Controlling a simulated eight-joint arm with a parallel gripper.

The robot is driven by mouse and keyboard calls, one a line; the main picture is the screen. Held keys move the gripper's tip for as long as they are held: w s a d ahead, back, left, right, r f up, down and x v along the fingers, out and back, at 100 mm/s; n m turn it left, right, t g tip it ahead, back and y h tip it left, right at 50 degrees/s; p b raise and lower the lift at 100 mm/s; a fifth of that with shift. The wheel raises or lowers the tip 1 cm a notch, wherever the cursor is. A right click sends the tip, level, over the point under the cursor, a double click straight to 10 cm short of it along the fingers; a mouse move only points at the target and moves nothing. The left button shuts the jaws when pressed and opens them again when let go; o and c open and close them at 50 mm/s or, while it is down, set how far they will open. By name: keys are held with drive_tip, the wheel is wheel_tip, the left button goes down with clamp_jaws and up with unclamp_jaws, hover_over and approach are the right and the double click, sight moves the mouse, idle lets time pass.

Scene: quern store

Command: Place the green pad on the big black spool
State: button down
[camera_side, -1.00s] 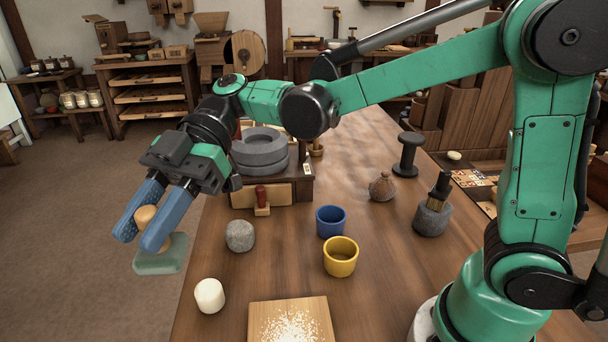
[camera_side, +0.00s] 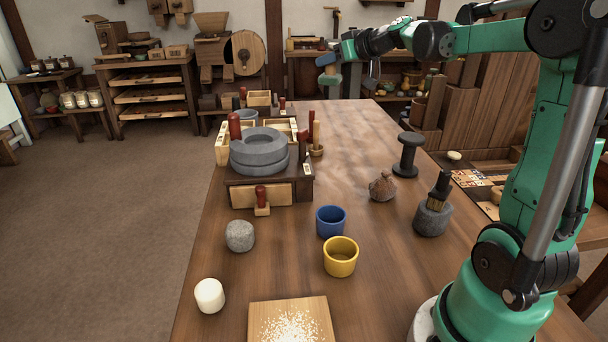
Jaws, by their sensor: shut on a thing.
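The green pad (camera_side: 329,79) has a round wooden knob and hangs from my gripper (camera_side: 330,61) high above the far end of the table. My gripper is shut on the pad's knob; its fingers are small and partly hidden in this side view. The big black spool (camera_side: 407,156) stands upright on the right part of the table, nearer the camera than my gripper and lower. Its flat top is bare. The pad is well apart from the spool, to its left and beyond it in the picture.
The quern stones (camera_side: 260,150) are at left. Blue (camera_side: 330,222) and yellow (camera_side: 340,258) cups stand in front. The tabletop behind the spool is largely clear.

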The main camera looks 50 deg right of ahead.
drive_tip(key=s+d+r+m+g+h, duration=0.1)
drive_tip(key=s+d+m+h, duration=0.15)
drive_tip(key=d, duration=0.25)
drive_tip(key=s+d+r+m+h, duration=0.1)
drive_tip(key=s+d+r+h, duration=0.1)
drive_tip(key=s+d, duration=0.15)
wheel_tip(320, 180, up, 3)
drive_tip(key=m+g+h, duration=0.3)
drive_tip(key=m+h, duration=0.1)
drive_tip(key=m, duration=0.1)
hover_over(412, 136)
wheel_tip(412, 136, down, 20)
drive_tip(key=shift+a, duration=0.15)
drive_tip(key=shift+f, duration=0.1)
drive_tip(key=c, duration=0.6)
unclamp_jaws()
drive_tip(key=shift+c, duration=0.2)
